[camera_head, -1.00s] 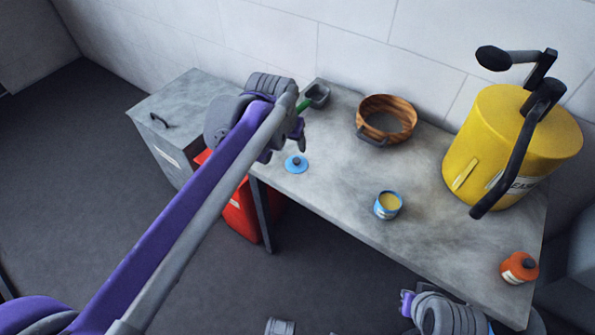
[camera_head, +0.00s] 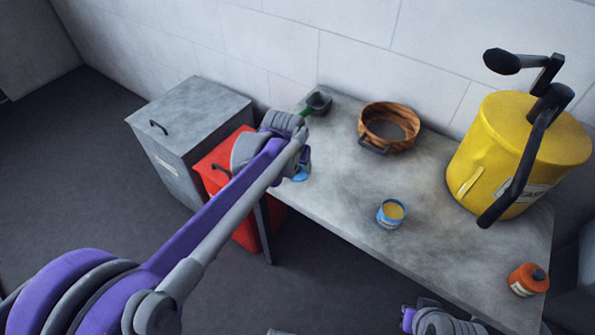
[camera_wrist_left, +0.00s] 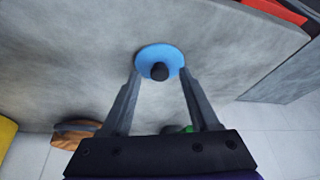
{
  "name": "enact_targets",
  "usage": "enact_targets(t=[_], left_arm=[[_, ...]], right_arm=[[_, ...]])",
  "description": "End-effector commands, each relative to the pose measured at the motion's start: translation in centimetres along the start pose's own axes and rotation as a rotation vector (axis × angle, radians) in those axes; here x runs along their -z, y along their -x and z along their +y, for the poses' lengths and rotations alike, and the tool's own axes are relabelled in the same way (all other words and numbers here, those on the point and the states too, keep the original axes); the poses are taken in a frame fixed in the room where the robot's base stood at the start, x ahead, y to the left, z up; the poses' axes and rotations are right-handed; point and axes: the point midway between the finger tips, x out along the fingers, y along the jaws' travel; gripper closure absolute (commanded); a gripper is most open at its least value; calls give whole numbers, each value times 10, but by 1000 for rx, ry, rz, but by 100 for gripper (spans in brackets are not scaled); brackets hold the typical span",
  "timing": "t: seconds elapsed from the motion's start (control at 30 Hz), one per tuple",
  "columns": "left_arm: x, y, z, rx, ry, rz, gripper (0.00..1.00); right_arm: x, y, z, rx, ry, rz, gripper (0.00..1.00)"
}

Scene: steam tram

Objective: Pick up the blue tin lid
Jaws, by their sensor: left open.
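The blue tin lid (camera_head: 301,176) lies flat near the left front edge of the grey table, partly hidden behind my left gripper (camera_head: 298,165) in the head view. In the left wrist view, the lid (camera_wrist_left: 160,54) is a light blue disc with a dark round knob (camera_wrist_left: 159,72). The open fingers of my left gripper (camera_wrist_left: 160,78) point at it, one on each side of the knob, with nothing held. I cannot tell the exact height of the fingertips above the lid. My right gripper (camera_head: 408,319) is only partly visible at the bottom edge.
A red bin (camera_head: 222,165) and grey cabinet (camera_head: 190,130) stand left.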

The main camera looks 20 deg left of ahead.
Motion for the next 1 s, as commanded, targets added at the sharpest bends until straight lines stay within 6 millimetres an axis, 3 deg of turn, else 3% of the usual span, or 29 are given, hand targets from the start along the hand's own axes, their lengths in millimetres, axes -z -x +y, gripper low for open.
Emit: enact_targets(t=[0.17, 0.5, 0.87, 1.0], left_arm=[[0, 1, 0, 0, 0, 0, 41], [0, 1, 0, 0, 0, 0, 100], [0, 2, 0, 0, 0, 0, 100], [5, 13, 0, 0, 0, 0, 100]], right_arm=[[0, 0, 0, 0, 0, 0, 100], [0, 0, 0, 0, 0, 0, 100], [0, 1, 0, 0, 0, 0, 100], [2, 4, 0, 0, 0, 1, 100]])
